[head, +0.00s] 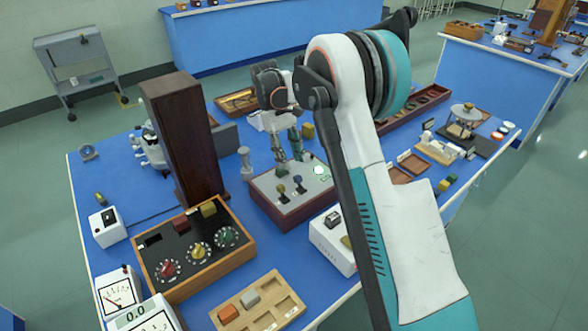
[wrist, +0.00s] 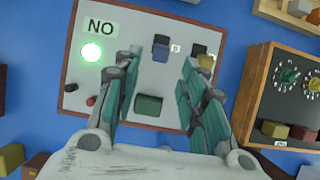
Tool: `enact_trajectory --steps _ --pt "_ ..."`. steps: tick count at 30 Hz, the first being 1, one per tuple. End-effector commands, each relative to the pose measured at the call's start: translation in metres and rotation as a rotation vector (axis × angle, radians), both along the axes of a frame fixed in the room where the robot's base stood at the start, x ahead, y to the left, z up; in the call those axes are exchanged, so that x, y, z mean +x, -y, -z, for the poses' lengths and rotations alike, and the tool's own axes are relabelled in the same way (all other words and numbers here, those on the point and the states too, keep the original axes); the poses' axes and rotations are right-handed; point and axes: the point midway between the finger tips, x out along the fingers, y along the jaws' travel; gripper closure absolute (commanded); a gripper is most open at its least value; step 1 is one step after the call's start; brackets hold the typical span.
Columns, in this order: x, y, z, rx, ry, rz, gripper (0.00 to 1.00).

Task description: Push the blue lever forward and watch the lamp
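The control box (head: 285,213) has a grey top and dark red sides. Its blue lever (head: 297,181) stands beside a yellow lever (head: 281,189). In the wrist view the blue lever (wrist: 161,46) lies between and just beyond my fingertips; the yellow lever (wrist: 206,61) is partly behind the right finger. The round lamp (head: 319,170) glows bright green, also in the wrist view (wrist: 91,52), under a label reading NO. My gripper (head: 288,158) is open and empty above the box, fingers pointing down (wrist: 161,58). I cannot tell whether it touches the blue lever.
A tall dark wooden case (head: 182,135) stands left of the box. A wooden-framed dial box (head: 190,262) is at front left, with a block tray (head: 262,312) near the front edge. A white box (head: 330,245) sits close in front. Trays and instruments fill the right side.

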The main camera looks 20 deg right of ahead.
Motion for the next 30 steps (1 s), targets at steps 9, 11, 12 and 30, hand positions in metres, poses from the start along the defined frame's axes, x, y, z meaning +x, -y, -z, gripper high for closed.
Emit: enact_trajectory --steps 9,11,12,30 --pt "0.023 -0.01 -0.048 0.0 0.0 0.0 0.62" --pt "0.025 -0.01 -0.053 0.0 0.0 0.0 0.62" --pt "0.026 -0.011 -0.055 0.0 0.0 0.0 0.62" --pt "0.017 -0.009 -0.077 0.004 0.045 0.009 0.62"
